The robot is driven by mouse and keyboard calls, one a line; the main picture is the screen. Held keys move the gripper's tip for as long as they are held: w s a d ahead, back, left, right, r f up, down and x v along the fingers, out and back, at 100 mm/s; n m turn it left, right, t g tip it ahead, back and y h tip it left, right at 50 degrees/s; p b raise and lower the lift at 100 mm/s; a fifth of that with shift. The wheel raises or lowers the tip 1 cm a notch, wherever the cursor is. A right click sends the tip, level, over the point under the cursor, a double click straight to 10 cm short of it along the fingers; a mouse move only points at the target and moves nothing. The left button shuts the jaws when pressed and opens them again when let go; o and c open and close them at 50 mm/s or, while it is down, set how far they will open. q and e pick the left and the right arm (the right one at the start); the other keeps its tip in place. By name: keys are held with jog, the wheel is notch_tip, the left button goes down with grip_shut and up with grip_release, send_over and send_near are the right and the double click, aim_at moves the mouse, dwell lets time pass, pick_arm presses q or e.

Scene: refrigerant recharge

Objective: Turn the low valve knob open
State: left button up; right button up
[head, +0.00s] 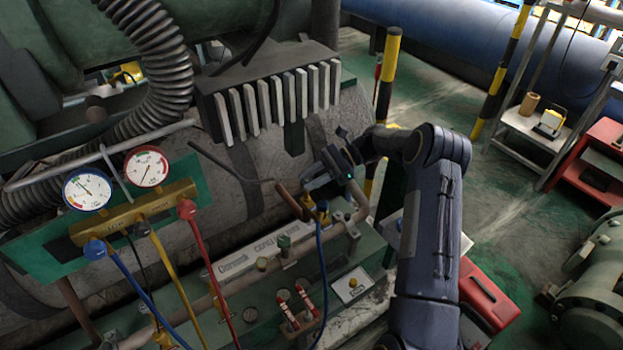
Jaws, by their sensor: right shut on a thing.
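A brass gauge manifold (128,211) is on a green panel at the left. Its blue-rimmed low gauge (87,189) is above a blue knob (95,248), which I take as the low valve knob. A red knob (186,208) is at its right end. My right gripper (312,192) is far to the right of the blue knob, at the pipe fittings. It is shut on the blue hose's end fitting (322,206), partly hidden by the fingers. My left gripper is not in view.
Blue, yellow and red hoses hang below the manifold. A blue hose (321,255) runs down from the fitting. A finned grey block (265,92) sits above the gripper. A red case (489,293) is at lower right, and a striped post (389,72) stands behind.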

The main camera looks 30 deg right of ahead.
dwell(0.4)
jog(key=o, duration=1)
jog(key=v, duration=0.8)
jog(key=shift+b, duration=0.4)
